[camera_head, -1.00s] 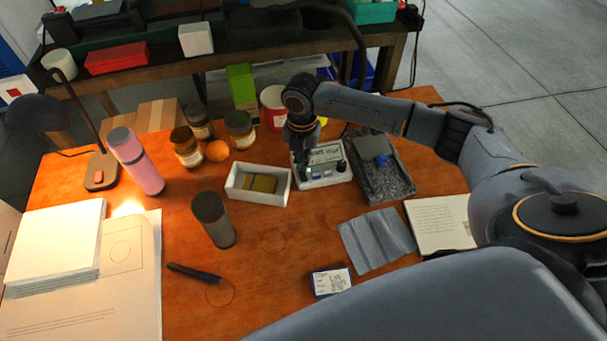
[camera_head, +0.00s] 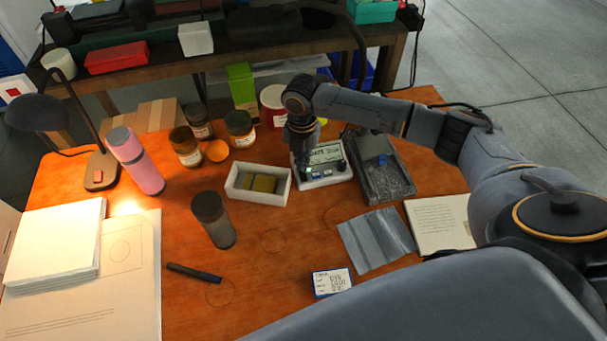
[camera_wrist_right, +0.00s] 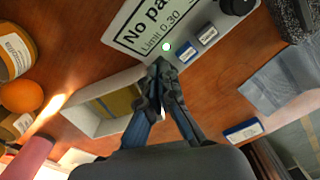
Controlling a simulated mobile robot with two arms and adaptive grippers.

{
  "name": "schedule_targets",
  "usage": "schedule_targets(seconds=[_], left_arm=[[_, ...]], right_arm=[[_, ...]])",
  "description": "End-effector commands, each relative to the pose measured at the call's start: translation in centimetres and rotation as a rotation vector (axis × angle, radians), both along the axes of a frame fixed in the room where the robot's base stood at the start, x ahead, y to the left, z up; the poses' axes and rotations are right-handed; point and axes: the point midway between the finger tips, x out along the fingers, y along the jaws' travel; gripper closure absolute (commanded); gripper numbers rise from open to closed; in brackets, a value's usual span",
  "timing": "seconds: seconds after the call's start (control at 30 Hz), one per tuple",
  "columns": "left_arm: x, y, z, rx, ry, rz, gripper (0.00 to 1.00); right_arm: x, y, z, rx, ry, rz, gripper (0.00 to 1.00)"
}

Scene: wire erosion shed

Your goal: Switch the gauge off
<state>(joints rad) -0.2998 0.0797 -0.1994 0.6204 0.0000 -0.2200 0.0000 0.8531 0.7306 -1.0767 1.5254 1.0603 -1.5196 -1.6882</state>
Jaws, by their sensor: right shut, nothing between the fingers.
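The gauge (camera_head: 341,177) is a white box with a display, a black knob and small buttons, standing at the back middle of the table. In the wrist view the gauge (camera_wrist_right: 133,54) shows part of a display reading "No pa" and "Limit 0.30". A green light (camera_wrist_right: 166,47) is lit below the display, with a blue button (camera_wrist_right: 186,56) and a grey button (camera_wrist_right: 208,36) beside it. My right gripper (camera_wrist_right: 160,68) is shut and empty, its tips by the gauge's front left edge near the green light. I cannot tell whether they touch it. My left gripper is out of view.
A white tray (camera_head: 232,191) with a yellowish block sits left of the gauge. A dark grey stone-like tray (camera_head: 398,188) stands close on its right. Jars (camera_head: 240,127) and an orange ball (camera_head: 217,151) are behind left.

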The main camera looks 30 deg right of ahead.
Motion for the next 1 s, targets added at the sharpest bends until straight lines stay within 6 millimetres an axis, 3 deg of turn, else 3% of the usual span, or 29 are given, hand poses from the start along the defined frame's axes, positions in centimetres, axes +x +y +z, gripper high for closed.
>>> schedule_targets(seconds=[1.0], left_arm=[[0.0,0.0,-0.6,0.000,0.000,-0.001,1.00]], right_arm=[[0.0,0.0,-1.6,0.000,0.000,0.001,1.00]])
